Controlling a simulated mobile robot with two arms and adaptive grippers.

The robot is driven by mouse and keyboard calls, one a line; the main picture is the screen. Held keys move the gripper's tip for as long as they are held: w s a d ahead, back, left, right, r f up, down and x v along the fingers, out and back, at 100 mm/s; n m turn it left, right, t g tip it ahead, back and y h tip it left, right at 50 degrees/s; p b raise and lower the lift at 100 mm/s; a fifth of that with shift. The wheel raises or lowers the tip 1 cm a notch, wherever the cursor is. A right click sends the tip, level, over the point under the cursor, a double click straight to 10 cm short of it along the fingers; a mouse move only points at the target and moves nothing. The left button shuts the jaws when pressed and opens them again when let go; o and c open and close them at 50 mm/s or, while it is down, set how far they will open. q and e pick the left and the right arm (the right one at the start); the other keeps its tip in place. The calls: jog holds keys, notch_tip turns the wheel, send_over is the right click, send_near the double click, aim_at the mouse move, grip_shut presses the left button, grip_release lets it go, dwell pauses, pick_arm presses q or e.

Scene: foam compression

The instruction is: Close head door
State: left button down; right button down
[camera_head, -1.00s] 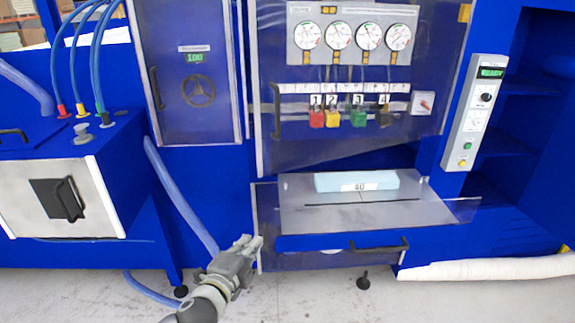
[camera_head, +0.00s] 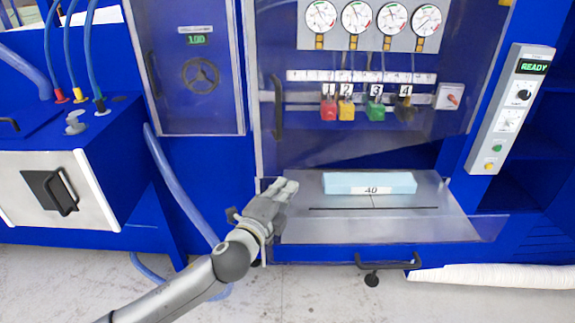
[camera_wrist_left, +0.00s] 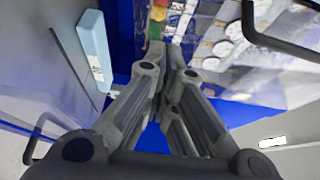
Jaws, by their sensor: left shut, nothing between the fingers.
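The large clear door panel (camera_head: 340,145) with a dark vertical handle (camera_head: 278,105) at its left side stands in front of the gauges and valves. The handle also shows in the wrist view (camera_wrist_left: 262,40), at the upper right. My left gripper (camera_head: 285,189) is shut and empty, at the left edge of the metal plate, below the door panel and its handle. Its fingers also show in the wrist view (camera_wrist_left: 168,55), pointing toward the machine. I cannot tell whether they touch the panel. My right gripper is not in view.
A light blue foam block (camera_head: 370,183) labelled 40 lies on the metal plate (camera_head: 330,225), behind a low clear lower guard with a dark handle (camera_head: 388,262). A control panel (camera_head: 512,108) reading READY is at the right. A closed-looking cabinet door (camera_head: 195,75) is left.

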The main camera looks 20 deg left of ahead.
pick_arm(q)
jog(key=shift+w+a+f+p, duration=0.1)
jog(key=shift+w+a+p, duration=0.2)
jog(key=shift+w, duration=1.05)
jog(key=shift+w+a+r+p, duration=0.1)
jog(key=shift+w+a+p, duration=0.2)
jog(key=shift+w, duration=1)
jog(key=shift+w+a+f+p, duration=0.1)
jog(key=shift+w+a+p, duration=0.2)
jog(key=shift+w, duration=1.05)
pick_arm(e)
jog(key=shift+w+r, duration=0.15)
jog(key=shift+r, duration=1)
pick_arm(q)
jog(key=shift+d, duration=0.1)
